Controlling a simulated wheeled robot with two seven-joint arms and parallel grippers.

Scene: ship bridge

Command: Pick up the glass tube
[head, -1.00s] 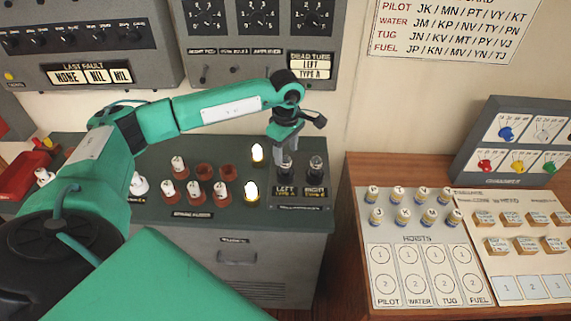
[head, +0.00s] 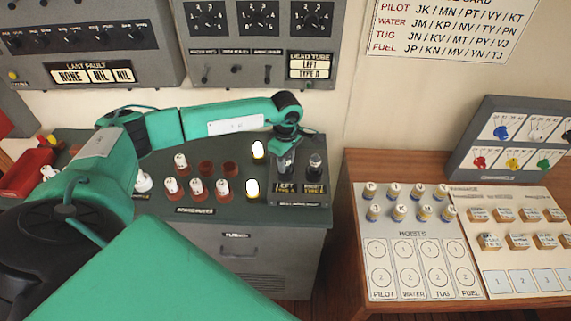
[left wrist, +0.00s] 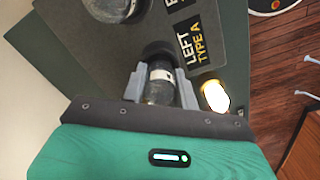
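The glass tube, dark with a pale band, stands at the socket marked LEFT TYPE A; it shows in the left wrist view (left wrist: 160,84). My left gripper (head: 285,155) is lowered over it, and in the head view mostly hides it. In the left wrist view my left gripper's grey fingers (left wrist: 161,90) stand on both sides of the tube, very close to it. I cannot tell whether they press on it. A second dark glass tube (head: 315,163) stands upright in the right socket. My right gripper is not in view.
Two lit white lamps (head: 252,188) stand just left of the tube sockets, one close to my left gripper. Several white-topped pegs (head: 195,187) stand further left. A wooden desk (head: 352,190) with boards is at the right. The grey panel (head: 262,75) rises behind.

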